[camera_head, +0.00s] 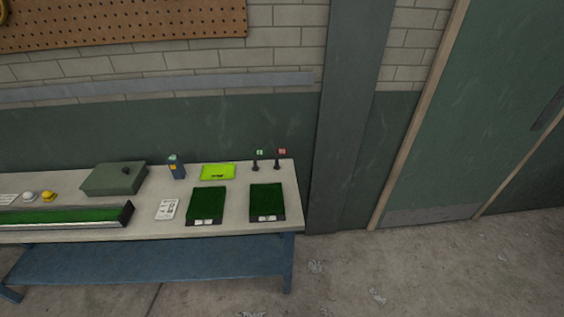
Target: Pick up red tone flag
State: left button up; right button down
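A small red flag (281,152) stands upright on a short dark stand at the back right corner of the table (235,229). A similar green flag (259,153) stands just to its left, a small gap apart. Both flags are behind the right-hand turf tray (267,202). Neither of my grippers shows in the head view, and nothing touches the red flag.
The floor (420,270) at right is open.

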aim_at(280, 150)
jog(key=i+l+u, duration=0.1)
jog(key=l, duration=0.4)
jog(key=i+l+u, duration=0.15)
jog(key=l, duration=0.4)
jog(key=i+l+u, duration=0.1)
jog(key=l, duration=0.4)
